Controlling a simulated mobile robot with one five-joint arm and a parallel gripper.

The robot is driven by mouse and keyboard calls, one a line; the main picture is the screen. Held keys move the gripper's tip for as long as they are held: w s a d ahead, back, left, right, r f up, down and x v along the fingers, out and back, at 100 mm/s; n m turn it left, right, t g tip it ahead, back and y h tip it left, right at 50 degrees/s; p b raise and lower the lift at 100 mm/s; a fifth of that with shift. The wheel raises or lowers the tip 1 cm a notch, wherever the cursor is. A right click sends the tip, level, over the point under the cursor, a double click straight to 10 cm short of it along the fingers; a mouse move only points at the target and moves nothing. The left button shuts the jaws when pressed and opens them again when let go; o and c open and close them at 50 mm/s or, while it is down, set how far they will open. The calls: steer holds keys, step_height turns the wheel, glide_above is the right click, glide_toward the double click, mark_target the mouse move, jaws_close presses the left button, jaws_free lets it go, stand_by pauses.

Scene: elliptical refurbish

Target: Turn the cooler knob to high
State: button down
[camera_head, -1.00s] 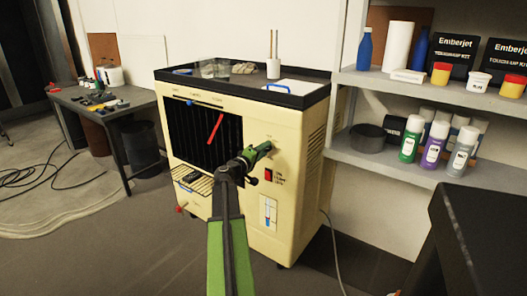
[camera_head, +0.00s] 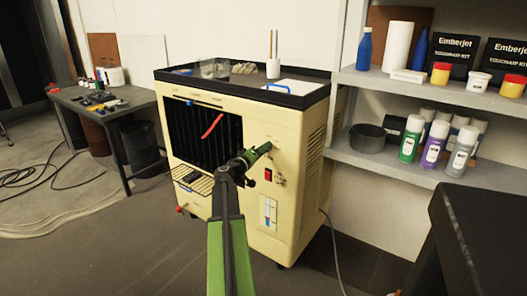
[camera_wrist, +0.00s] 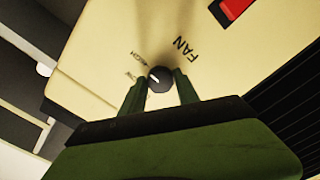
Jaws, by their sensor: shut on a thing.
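The cooler (camera_head: 294,215) is a cream cabinet with a black louvred front, standing in the middle of the head view. Its dark round knob (camera_wrist: 160,79) with a white pointer mark shows in the wrist view, beside the words "FAN" and "HIGH". The pointer is directed to the upper left of that picture, toward the lettering on the left; the exact setting is hard to read. My green gripper (camera_wrist: 160,90) is shut on the knob, one finger on each side. In the head view my gripper (camera_head: 262,150) reaches the upper right of the cooler front and hides the knob.
A red switch (camera_head: 268,175) sits just below my gripper on the cooler. The cooler's dark top tray (camera_head: 310,98) holds several items. Shelves (camera_head: 385,168) with bottles and cans stand to the right, and a workbench (camera_head: 105,110) to the left.

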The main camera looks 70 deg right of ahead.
steer(key=c, duration=0.9)
jaws_free()
steer(key=shift+a, duration=0.1)
steer(key=v, duration=1.7)
steer(key=shift+a, duration=0.1)
